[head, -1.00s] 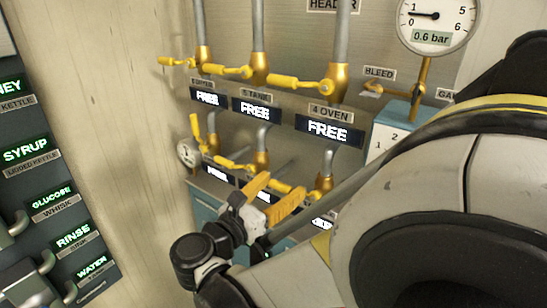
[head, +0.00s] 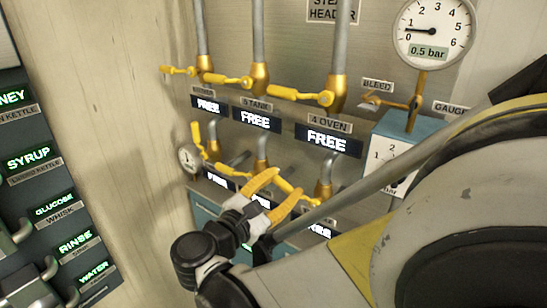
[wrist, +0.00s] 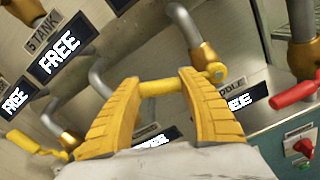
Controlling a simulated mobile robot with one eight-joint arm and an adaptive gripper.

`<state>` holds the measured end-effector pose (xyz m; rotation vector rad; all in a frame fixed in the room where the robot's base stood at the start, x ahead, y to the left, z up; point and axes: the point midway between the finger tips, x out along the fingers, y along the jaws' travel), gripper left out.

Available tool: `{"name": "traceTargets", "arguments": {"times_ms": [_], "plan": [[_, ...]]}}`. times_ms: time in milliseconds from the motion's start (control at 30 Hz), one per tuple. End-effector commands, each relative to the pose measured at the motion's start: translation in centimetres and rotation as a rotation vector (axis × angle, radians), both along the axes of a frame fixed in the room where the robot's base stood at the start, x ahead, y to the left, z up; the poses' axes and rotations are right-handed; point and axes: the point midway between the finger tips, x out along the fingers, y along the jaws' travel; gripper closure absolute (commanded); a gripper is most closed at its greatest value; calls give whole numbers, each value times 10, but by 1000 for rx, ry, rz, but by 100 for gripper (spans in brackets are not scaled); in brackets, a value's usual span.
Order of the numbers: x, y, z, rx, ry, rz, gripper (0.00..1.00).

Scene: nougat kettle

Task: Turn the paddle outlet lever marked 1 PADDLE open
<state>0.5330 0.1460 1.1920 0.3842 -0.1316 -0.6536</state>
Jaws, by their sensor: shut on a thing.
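The paddle outlet lever (wrist: 160,88) is a yellow handle on a gold valve (wrist: 204,56). In the wrist view a label ending in "DDLE" (wrist: 234,84) sits just below its pivot. The handle lies crosswise to its pipe. My gripper (wrist: 158,85) is shut on the handle, with one yellow finger on each side of it. In the head view my gripper (head: 284,182) is at the lower row of valves, and its fingers and arm partly hide the lever and the labels there.
Another yellow lever (wrist: 35,142) is at the left and a red handle (wrist: 295,92) at the right in the wrist view. Upper yellow levers (head: 292,94) sit above "FREE" displays. A gauge (head: 434,30) reads 0.5 bar. A dark labelled panel (head: 45,200) stands left.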

Motion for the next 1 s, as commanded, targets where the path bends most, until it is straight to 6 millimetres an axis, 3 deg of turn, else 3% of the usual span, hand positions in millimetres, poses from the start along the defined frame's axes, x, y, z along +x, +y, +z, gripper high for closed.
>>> {"name": "traceTargets", "arguments": {"times_ms": [500, 1000], "plan": [[-15, -19, 33, 383, -301, 0, 94], [-34, -45, 46, 738, -579, 1, 94]]}}
